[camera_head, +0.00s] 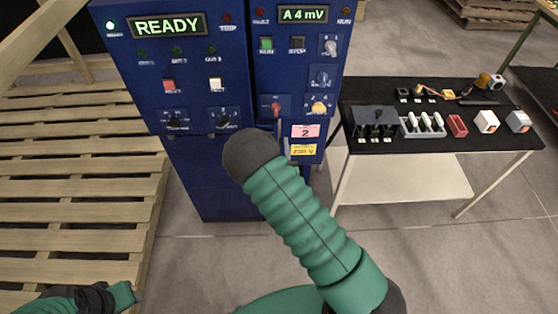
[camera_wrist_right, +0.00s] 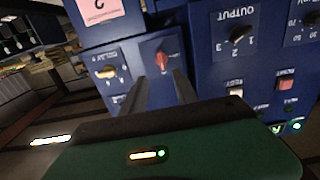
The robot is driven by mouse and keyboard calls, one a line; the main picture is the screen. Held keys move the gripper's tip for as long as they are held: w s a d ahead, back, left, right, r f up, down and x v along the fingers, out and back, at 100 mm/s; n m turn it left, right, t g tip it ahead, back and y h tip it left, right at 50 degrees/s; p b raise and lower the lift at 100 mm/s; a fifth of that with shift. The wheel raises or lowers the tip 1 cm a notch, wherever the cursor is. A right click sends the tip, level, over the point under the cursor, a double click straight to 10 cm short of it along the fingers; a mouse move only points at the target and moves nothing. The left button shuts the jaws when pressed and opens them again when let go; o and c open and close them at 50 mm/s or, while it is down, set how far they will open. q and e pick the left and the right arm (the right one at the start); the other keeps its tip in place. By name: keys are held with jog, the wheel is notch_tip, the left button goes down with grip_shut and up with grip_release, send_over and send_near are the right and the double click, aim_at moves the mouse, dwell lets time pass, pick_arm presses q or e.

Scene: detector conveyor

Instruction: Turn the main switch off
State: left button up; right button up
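The main switch is a small red rotary handle (camera_head: 276,107) on the lower part of the blue right-hand panel. It also shows in the right wrist view (camera_wrist_right: 161,60), where the picture is upside down. My right gripper (camera_wrist_right: 159,77) has its two dark fingers apart, with the red handle showing between their tips. I cannot tell whether they touch it. In the head view my green right arm hides most of this gripper. Part of my left arm shows at the bottom left; its gripper fingers are not visible.
The blue cabinet (camera_head: 185,190) has a lit READY display (camera_head: 168,25) and an "A 4 mV" display (camera_head: 303,14). A yellow knob (camera_head: 319,107) sits right of the red handle. A black-topped table (camera_head: 440,150) with small parts stands right; wooden pallets (camera_head: 75,190) stand left.

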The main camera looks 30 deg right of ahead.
jog(key=v, duration=0.6)
jog(key=shift+b, duration=0.3)
dwell(0.4)
jog(key=shift+s+d+f, duration=0.1)
jog(key=shift+d+f, duration=0.05)
